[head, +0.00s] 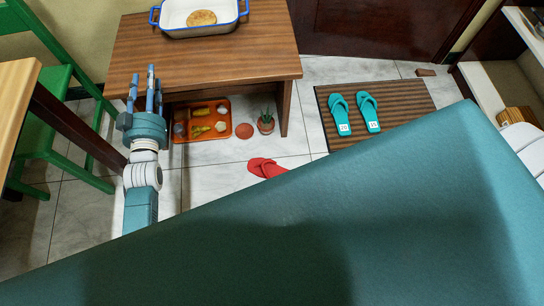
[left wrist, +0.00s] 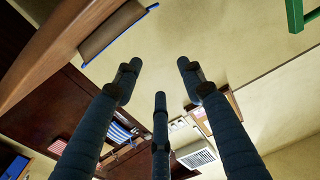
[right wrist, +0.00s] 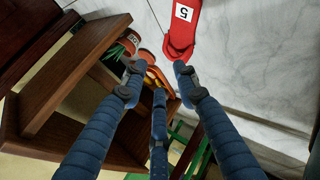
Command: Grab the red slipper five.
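The red slipper (head: 265,167) lies on the tiled floor in front of the wooden table in the head view, its near part hidden behind a large teal surface. In the right wrist view, the red slipper (right wrist: 183,30) shows a white label with a 5, beyond my right gripper (right wrist: 156,66). The right gripper is open and empty, its fingers apart from the slipper; it is hidden in the head view. My left gripper (head: 147,82) is raised in front of the table at the left. In the left wrist view, the left gripper (left wrist: 159,66) is open and empty.
The wooden table (head: 215,58) bears a white and blue dish (head: 175,20). Under it are an orange tray (head: 228,135) and a potted plant (head: 266,122). Teal slippers (head: 368,112) lie on a striped mat (head: 405,92). A green chair (head: 75,170) stands left.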

